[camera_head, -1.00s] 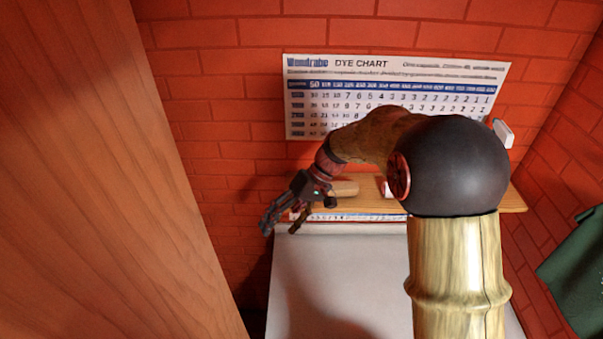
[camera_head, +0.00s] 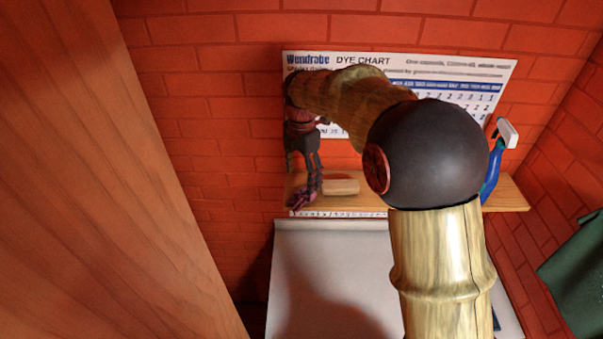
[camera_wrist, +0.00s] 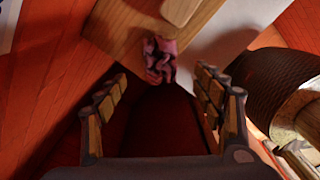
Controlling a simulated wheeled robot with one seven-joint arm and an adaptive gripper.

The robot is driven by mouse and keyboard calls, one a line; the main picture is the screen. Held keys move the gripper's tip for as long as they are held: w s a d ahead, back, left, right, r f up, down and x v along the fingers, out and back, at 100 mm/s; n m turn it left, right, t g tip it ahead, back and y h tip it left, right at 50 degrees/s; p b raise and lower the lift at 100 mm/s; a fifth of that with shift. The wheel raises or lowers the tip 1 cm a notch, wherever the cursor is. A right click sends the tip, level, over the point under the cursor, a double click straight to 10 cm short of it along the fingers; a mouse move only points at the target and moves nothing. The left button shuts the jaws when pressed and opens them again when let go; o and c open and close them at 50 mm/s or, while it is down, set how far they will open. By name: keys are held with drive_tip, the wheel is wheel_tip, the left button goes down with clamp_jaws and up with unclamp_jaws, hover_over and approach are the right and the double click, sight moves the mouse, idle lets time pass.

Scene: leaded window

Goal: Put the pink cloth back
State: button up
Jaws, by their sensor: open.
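A small crumpled pink cloth (camera_wrist: 160,58) shows in the wrist view, at the end of the wooden shelf (camera_wrist: 118,28). It lies just beyond the gap between my fingertips. My gripper (camera_wrist: 161,80) is open, with a finger to either side of the gap and nothing held. In the head view my gripper (camera_head: 308,196) points down at the left end of the shelf (camera_head: 372,203). There I cannot clearly tell the cloth from the dark reddish fingers.
A wooden block (camera_head: 341,187) lies on the shelf right of my gripper. A white surface (camera_head: 320,255) lies below. A wooden panel (camera_head: 110,190) fills the left. Green fabric (camera_head: 577,268) hangs at right.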

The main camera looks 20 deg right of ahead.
sight(301, 194)
idle(0.3)
drive_tip(key=shift+f+p, duration=0.4)
drive_tip(key=shift+f, duration=3.55)
drive_tip(key=shift+c, duration=0.3)
drive_tip(key=c, duration=1.1)
drive_tip(key=shift+c, duration=0.4)
